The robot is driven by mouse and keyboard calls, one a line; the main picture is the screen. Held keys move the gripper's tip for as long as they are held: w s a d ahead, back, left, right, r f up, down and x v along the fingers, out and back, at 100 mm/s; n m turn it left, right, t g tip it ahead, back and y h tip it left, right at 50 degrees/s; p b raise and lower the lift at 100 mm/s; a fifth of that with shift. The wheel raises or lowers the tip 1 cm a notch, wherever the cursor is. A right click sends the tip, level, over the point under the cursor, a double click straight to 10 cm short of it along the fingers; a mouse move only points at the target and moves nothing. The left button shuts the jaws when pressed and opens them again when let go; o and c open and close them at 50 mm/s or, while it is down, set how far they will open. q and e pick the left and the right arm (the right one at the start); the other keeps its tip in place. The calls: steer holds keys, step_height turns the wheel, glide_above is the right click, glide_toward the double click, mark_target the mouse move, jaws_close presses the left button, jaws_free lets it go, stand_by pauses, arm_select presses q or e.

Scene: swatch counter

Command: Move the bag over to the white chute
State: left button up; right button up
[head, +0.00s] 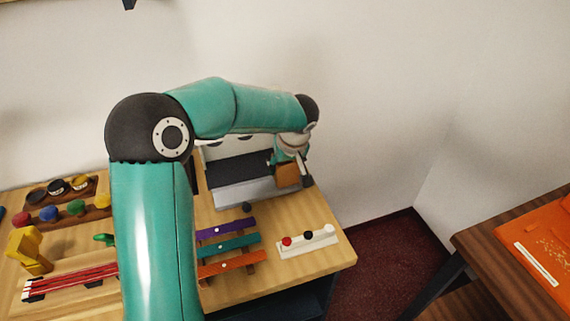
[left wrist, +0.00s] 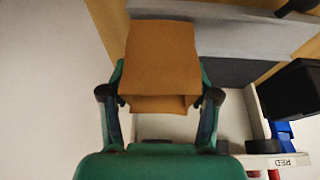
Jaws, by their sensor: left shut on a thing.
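The bag is a small brown paper-like bag (head: 287,175), held by my left gripper (head: 292,155) near the back right of the counter. In the left wrist view the bag (left wrist: 160,55) sits between the two fingers of my left gripper (left wrist: 160,100), which is shut on it. A white and grey structure with a dark recess and a sloped front (head: 243,191), seemingly the white chute, stands just left of the bag. My arm hides part of it. I cannot tell whether the bag touches it. My right gripper is not in view.
The wooden counter (head: 330,258) holds purple, teal and orange bars (head: 230,245), a white strip with knobs (head: 307,241), a yellow object (head: 30,251) and coloured pieces at left. A second table with an orange mat (head: 545,240) stands right, across a floor gap.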

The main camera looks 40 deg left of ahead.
arm_select(q)
steer(key=shift+f+b, duration=0.65)
steer(key=shift+b, duration=0.05)
stand_by(0.9)
steer(key=o, duration=1)
steer(key=shift+r, duration=0.1)
steer(key=v, duration=1.1)
steer(key=shift+d+r, duration=0.25)
steer(key=shift+r, duration=0.1)
steer(key=shift+r, duration=0.1)
